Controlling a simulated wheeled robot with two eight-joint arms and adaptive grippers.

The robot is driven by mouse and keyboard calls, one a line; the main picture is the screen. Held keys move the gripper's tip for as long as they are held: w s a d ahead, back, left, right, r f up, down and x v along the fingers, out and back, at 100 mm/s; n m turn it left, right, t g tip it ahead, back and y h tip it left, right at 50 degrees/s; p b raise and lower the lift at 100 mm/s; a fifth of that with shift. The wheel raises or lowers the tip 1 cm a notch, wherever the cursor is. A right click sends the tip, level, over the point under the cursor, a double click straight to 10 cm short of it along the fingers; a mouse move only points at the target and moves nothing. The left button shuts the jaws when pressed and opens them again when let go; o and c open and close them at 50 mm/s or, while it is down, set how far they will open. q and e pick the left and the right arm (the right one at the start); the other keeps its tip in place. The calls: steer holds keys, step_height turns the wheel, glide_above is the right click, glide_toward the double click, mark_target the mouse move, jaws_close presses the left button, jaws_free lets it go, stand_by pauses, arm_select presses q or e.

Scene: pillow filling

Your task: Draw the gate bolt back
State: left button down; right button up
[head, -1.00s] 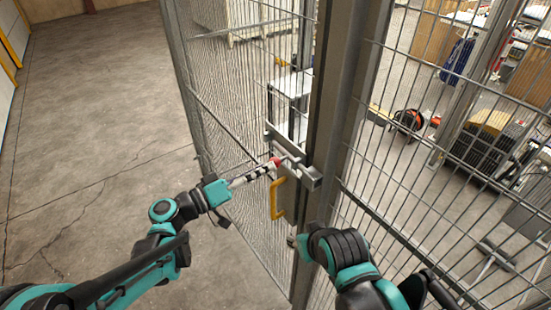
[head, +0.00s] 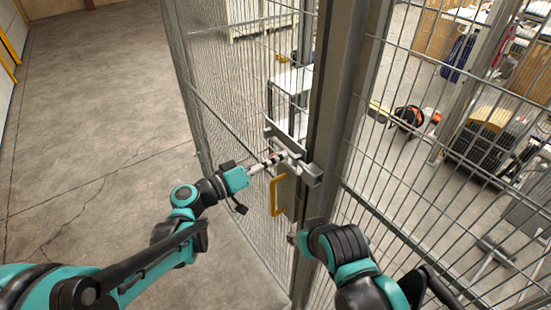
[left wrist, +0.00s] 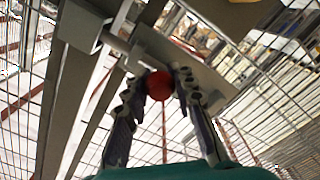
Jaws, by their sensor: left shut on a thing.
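The gate bolt (head: 290,158) is a grey metal bar at the gate's edge, beside the dark post. Its round red knob (left wrist: 159,85) shows clearly between the fingers in the left wrist view. My left gripper (head: 276,157) is shut on the knob, one finger on each side; the fingers mostly hide it in the head view. The bolt bar (left wrist: 116,44) runs from the knob to a square grey block (left wrist: 82,25). My right gripper (head: 292,239) is low by the gate edge, below the yellow handle; its fingers are too hidden to judge.
The wire mesh gate (head: 222,110) stands left of the grey post (head: 345,90). A yellow handle (head: 275,196) sits just below the bolt. Mesh fencing (head: 400,150) fills the right side. The concrete floor (head: 90,120) at left is clear.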

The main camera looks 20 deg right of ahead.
mark_target(273, 140)
arm_select(q)
steer(key=w+a+b, duration=0.1)
steer(key=w+a, duration=0.1)
steer(key=w, duration=0.4)
steer(key=c, duration=1.5)
jaws_free()
steer(key=shift+a, duration=0.1)
steer(key=o, duration=0.3)
steer(key=shift+w, duration=0.15)
